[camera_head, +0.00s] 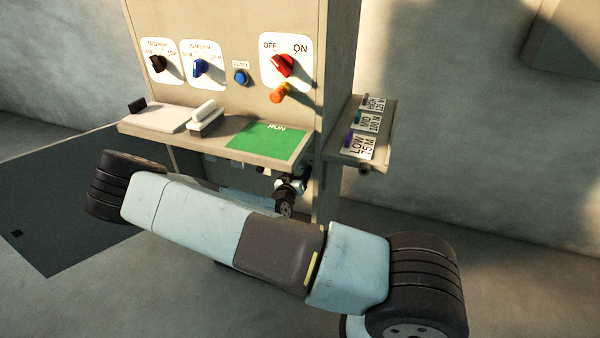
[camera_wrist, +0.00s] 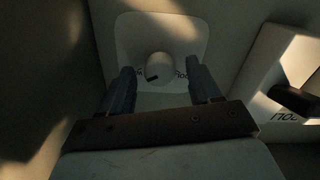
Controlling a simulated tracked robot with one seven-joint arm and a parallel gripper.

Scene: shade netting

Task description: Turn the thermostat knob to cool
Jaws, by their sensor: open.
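In the wrist view a pale round knob (camera_wrist: 161,66) with a dark pointer mark sits on a light rounded plate (camera_wrist: 140,32). Dark lettering shows on the plate at both sides of the knob, partly covered by my fingers and too dim to read fully. My gripper (camera_wrist: 160,72) is open, one finger to the left of the knob and one to the right. I see a gap on each side, and cannot tell how deep the fingers reach. I do not make out this knob in the head view.
Another plate with a black handle (camera_wrist: 294,101) stands close on the right in the wrist view. In the head view the cabinet carries a black knob (camera_head: 157,63), a blue knob (camera_head: 198,67) and a red switch (camera_head: 283,66). A shelf (camera_head: 213,147) and a side tray (camera_head: 333,154) jut out.

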